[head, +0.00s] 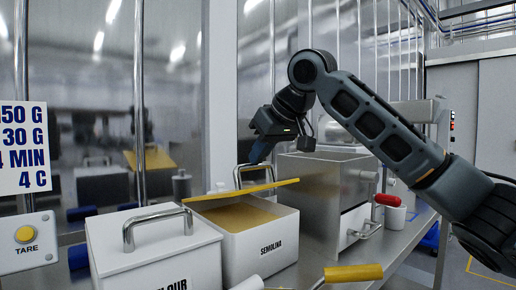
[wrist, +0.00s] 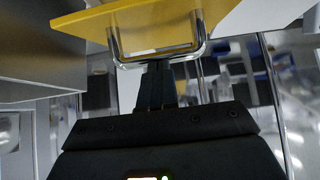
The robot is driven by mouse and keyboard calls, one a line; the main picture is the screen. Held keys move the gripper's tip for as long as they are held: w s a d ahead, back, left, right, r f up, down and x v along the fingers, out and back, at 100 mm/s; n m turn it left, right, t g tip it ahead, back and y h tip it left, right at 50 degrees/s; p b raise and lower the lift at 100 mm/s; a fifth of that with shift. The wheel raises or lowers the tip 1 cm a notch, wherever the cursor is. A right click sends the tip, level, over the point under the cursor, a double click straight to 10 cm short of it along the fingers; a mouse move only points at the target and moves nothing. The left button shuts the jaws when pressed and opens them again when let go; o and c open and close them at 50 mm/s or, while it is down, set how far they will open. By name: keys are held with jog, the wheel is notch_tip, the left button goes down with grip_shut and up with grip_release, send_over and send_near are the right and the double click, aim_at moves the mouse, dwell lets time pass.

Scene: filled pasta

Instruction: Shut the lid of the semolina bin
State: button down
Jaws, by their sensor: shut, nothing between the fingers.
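The semolina bin (head: 247,247) is a white box with a "SEMOLINA" label in the middle of the head view. Its yellow lid (head: 230,191) is partly open, tilted with the right end higher, and yellow contents show through the gap. A metal loop handle (head: 254,167) stands on the lid. My gripper (head: 256,154) is shut and empty, pointing down at the handle from behind. In the wrist view the shut fingers (wrist: 158,72) meet or nearly meet the handle's bar (wrist: 160,59), below the lid (wrist: 85,24) in the picture; contact is unclear.
A white flour bin (head: 150,250) with a metal handle stands close on the left. A yellow-handled tool (head: 353,273) lies in front. A glossy wall is behind.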

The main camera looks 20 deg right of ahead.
aim_at(270, 185)
jog(key=shift+t+y, duration=0.3)
jog(key=shift+t, duration=0.5)
jog(key=f+b, duration=0.1)
jog(key=s+f+b, duration=0.1)
jog(key=f, duration=0.1)
jog(key=s+f+b, duration=0.1)
jog(key=shift+d+f, duration=0.3)
jog(key=shift+s+d+f+t+b, duration=0.1)
jog(key=shift+s+f+t+b, duration=0.2)
jog(key=shift+f+b, duration=0.15)
jog(key=shift+s+d+f+t+b, duration=0.1)
jog(key=shift+s+f+t+b, duration=0.15)
jog(key=shift+f+b, duration=0.2)
